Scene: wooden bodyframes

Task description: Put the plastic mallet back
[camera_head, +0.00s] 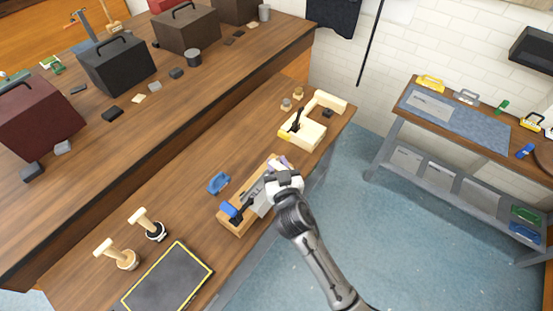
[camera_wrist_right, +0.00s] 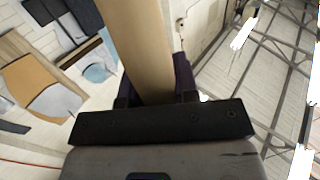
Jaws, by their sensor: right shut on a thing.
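My right gripper (camera_head: 285,182) is over the far end of the wooden tool tray (camera_head: 238,229) on the low bench. In the right wrist view a broad, pale wooden bar (camera_wrist_right: 140,45) runs between its jaws, and the gripper is shut on it. I cannot tell whether this bar is a tool's handle or part of the tray. Two mallet-like tools with pale wooden parts stand on the bench at lower left, one with a dark round base (camera_head: 155,232) and one with a tan base (camera_head: 127,261). I cannot tell which thing is the plastic mallet. My left gripper is not seen.
The tray holds several tools, including a blue one (camera_head: 229,209). A blue tool (camera_head: 218,183) lies beside it. A dark yellow-edged mat (camera_head: 168,282) lies in front, and a pale vise-like block (camera_head: 302,132) stands behind. Toolboxes (camera_head: 117,64) crowd the upper shelf.

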